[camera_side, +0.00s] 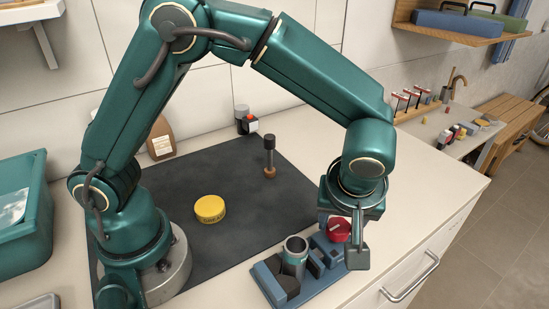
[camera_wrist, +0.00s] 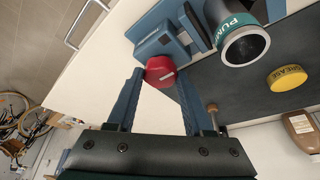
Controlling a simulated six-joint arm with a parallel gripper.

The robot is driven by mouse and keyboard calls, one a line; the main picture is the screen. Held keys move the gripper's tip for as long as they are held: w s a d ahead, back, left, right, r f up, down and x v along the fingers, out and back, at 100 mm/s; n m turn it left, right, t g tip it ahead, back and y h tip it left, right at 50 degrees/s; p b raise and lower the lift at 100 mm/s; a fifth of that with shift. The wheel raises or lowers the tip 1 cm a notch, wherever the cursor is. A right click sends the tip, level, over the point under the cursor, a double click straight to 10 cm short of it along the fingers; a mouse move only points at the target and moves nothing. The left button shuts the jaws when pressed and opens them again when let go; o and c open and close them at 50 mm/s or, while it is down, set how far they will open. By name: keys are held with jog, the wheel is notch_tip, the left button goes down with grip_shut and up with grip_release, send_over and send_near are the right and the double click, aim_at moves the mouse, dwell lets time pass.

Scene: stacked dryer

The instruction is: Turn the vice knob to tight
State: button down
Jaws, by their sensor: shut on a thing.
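The red vice knob (camera_side: 340,230) sits at the right end of a blue vice (camera_side: 318,277) near the counter's front edge. My gripper (camera_side: 347,240) reaches down over it and partly hides it in the side view. In the wrist view, the knob (camera_wrist: 160,71) lies between the fingertips of my gripper (camera_wrist: 160,80), which is shut on it. A pale mark shows on the knob's face. A cylindrical part labelled "PUMP" (camera_wrist: 240,42) stands upright in the vice. Any tight marking cannot be made out.
A yellow grease tin (camera_side: 210,209) and an upright wooden-based tool (camera_side: 269,160) stand on the dark mat (camera_side: 235,240). A brown bottle (camera_side: 160,140) is at the back, a teal bin (camera_side: 22,225) at left. A drawer handle (camera_side: 410,279) projects from the counter front.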

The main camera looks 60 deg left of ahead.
jog(key=shift+m, duration=0.3)
jog(key=m+h, duration=0.1)
jog(key=m, duration=0.1)
jog(key=m+t+h, duration=0.1)
jog(key=m, duration=0.2)
jog(key=shift+s+a, duration=0.1)
jog(key=shift+a, duration=0.1)
jog(key=m+h, duration=0.1)
jog(key=m, duration=0.2)
jog(key=m+h, duration=0.1)
jog(key=m, duration=0.3)
jog(key=shift+a+h, duration=0.15)
jog(key=shift+h, duration=0.15)
jog(key=m+h, duration=0.1)
jog(key=m, duration=0.2)
jog(key=m+g+h, duration=0.1)
jog(key=m, duration=0.1)
jog(key=shift+a+m, duration=0.15)
jog(key=shift+m, duration=0.25)
jog(key=m, duration=0.1)
jog(key=m+g, duration=0.1)
jog(key=m, duration=0.1)
jog(key=m+g, duration=0.1)
jog(key=m, duration=0.1)
jog(key=shift+w+h, duration=0.25)
jog(key=shift+h, duration=0.15)
jog(key=shift+m, duration=0.4)
jog(key=shift+c, duration=1.4)
grip_release()
